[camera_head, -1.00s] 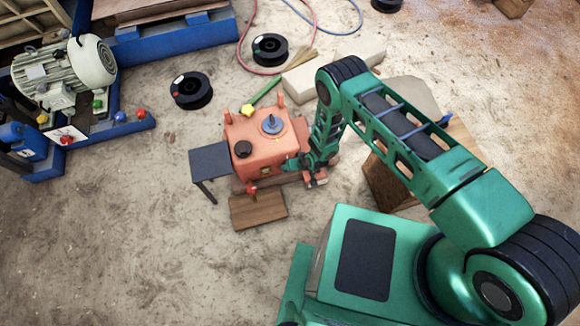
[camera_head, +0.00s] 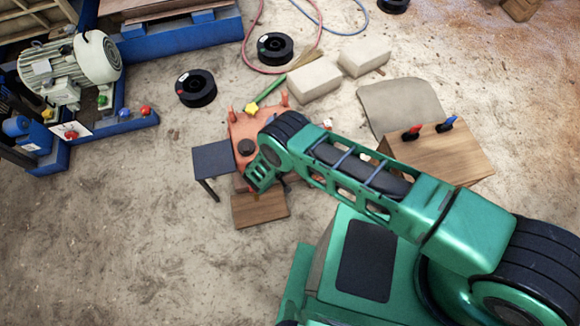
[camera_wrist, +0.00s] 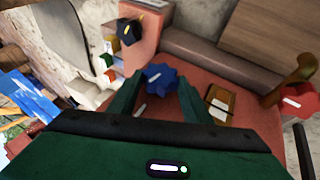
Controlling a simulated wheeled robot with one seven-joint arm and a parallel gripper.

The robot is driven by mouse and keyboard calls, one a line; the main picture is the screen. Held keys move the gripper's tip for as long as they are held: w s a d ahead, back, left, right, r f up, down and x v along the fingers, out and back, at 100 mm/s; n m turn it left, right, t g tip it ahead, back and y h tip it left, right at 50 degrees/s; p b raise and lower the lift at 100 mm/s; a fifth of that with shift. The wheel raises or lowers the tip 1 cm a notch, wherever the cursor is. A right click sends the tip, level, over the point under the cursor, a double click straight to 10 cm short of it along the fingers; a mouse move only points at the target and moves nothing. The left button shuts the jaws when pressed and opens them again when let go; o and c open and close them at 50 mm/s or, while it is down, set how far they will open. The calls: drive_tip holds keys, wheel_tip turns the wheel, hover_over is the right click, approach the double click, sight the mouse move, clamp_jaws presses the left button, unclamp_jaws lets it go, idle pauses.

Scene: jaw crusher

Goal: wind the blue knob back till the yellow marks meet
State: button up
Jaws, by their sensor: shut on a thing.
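The blue lobed knob (camera_wrist: 161,77) is between the fingertips of my gripper (camera_wrist: 159,92) in the wrist view, and the gripper is shut on it. A short pale mark shows on the knob's face. Another pale mark (camera_wrist: 140,109) lies on the red housing below and left of it; the two look apart, and their colour is hard to tell. The orange-red crusher (camera_head: 243,130) stands left of centre in the head view.
A black knob (camera_head: 246,147) sits on the crusher, and a red-ended lever (camera_wrist: 293,101) is right of my gripper in the wrist view. A dark side table (camera_head: 212,160) and wooden block (camera_head: 260,208) stand close by. A wooden box (camera_head: 445,155) is to the right.

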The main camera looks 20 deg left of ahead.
drive_tip(key=shift+s+a+f+t+h, duration=0.15)
drive_tip(key=shift+s+a+t+h, duration=0.05)
drive_tip(key=shift+a+t+h, duration=0.25)
drive_tip(key=shift+h, duration=0.25)
drive_tip(key=o, duration=1.1)
drive_tip(key=shift+c, duration=0.2)
drive_tip(key=shift+d, duration=0.1)
drive_tip(key=v, duration=1)
drive_tip(key=shift+s+r, duration=0.2)
drive_tip(key=shift+s, duration=0.05)
